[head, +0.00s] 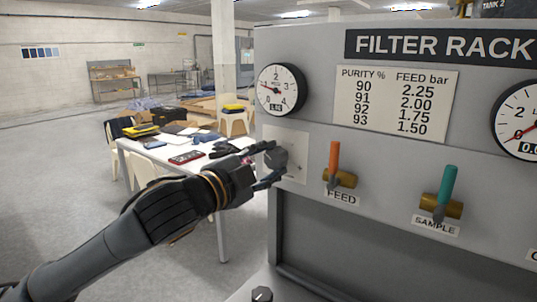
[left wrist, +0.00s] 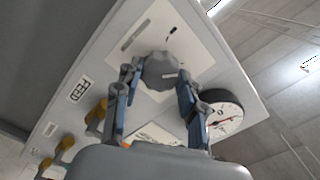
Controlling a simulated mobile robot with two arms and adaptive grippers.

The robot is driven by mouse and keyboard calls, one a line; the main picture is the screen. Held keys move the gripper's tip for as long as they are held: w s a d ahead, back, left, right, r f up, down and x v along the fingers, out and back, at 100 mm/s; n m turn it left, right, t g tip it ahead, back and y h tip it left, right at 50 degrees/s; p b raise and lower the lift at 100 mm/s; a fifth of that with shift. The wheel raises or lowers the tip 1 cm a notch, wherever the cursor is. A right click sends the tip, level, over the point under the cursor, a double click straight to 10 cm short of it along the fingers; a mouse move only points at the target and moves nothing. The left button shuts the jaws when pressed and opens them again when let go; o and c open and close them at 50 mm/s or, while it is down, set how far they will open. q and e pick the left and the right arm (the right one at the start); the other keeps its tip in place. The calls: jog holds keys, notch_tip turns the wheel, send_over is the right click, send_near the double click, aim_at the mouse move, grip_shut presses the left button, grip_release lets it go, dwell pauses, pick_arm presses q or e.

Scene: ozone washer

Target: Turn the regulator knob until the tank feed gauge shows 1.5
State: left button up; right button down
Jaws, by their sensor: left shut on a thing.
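The grey regulator knob (head: 275,157) sits on a pale plate at the left of the filter rack panel. My left gripper (head: 268,163) reaches it from the left, with its fingers shut around the knob. In the left wrist view the knob (left wrist: 160,70) lies between the two fingertips (left wrist: 158,80). A round gauge (head: 281,90) is above the knob; its red needle points left, near the 1, and its small digital readout is too blurred to read surely. The gauge also shows in the left wrist view (left wrist: 222,120). My right gripper is not in view.
Right of the knob are the orange FEED valve handle (head: 334,156) and the teal SAMPLE valve handle (head: 446,192). A purity chart (head: 394,104) lists 93 beside 1.50 bar. A second gauge (head: 521,117) is cut off at right. A white table (head: 215,176) stands behind my left arm.

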pick_arm(q)
jog(key=shift+m, duration=0.6)
jog(key=shift+p, duration=0.3)
jog(key=o, duration=1.1)
jog(key=shift+o, duration=0.2)
jog(key=v, duration=1.2)
jog(key=shift+f, duration=0.1)
